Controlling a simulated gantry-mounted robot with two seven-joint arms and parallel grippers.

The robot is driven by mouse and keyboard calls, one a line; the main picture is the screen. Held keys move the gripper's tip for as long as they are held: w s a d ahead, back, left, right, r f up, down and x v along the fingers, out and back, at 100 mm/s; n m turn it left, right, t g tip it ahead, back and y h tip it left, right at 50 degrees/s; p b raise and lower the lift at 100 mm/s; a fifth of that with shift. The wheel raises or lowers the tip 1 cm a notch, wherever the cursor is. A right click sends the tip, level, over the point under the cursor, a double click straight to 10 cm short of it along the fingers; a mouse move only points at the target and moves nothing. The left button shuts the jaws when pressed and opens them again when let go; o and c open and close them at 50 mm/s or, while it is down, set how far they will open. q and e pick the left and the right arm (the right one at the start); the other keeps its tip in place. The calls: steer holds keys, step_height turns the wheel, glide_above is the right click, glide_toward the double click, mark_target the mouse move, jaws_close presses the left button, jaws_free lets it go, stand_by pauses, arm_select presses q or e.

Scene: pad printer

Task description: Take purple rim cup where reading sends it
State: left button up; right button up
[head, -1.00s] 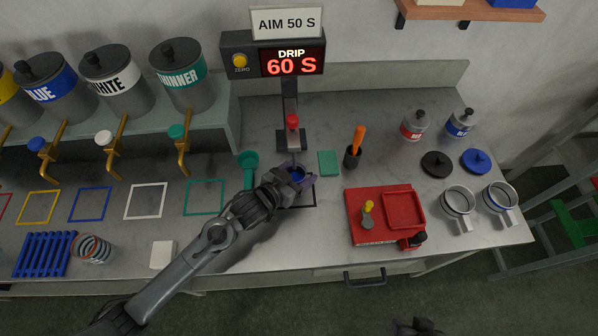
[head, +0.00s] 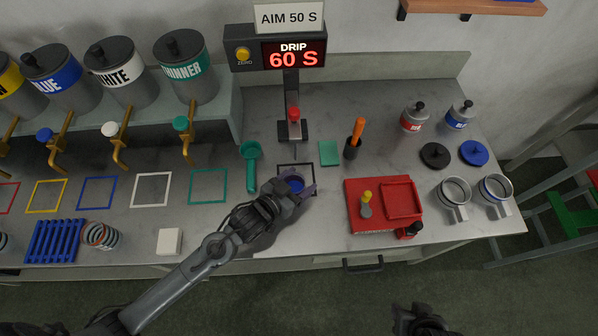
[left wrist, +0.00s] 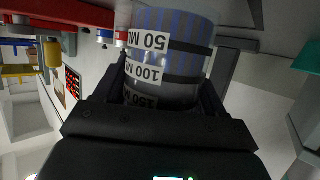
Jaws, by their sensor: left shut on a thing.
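The purple rim cup (head: 293,183) is between the fingers of my left gripper (head: 290,196), at the black outlined square under the drip stand. The left wrist view shows the clear cup wall (left wrist: 170,50) with 50, 100 and 150 ML labels and bluish stripes, gripped between dark fingers. I cannot tell whether the cup touches the bench. The display (head: 293,55) reads DRIP 60 S. The sign above (head: 289,17) reads AIM 50 S. A dark part, likely my right gripper (head: 420,322), is cut off at the bottom edge; its fingers are unclear.
Taps stand below the blue can (head: 66,80), white can (head: 123,78) and thinner can (head: 188,70), with coloured outlines in front. The red printer (head: 370,190) and two mugs (head: 454,192) (head: 495,190) are right.

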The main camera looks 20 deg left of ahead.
mark_target(296, 193)
arm_select(q)
steer(key=shift+s+d+p, duration=0.25)
steer(key=shift+s+p, duration=0.1)
steer(key=shift+s, duration=0.5)
steer(key=shift+s+d+p, duration=0.2)
steer(key=shift+s+p, duration=0.15)
steer(key=shift+s, duration=0.45)
steer(key=shift+s+d+p, duration=0.25)
steer(key=shift+s+p, duration=0.1)
steer(key=shift+s, duration=0.5)
steer(key=shift+r, duration=0.1)
steer(key=shift+r+p, duration=0.65)
steer(key=shift+p, duration=0.15)
steer(key=shift+r+p, duration=1.8)
steer(key=shift+p, duration=0.3)
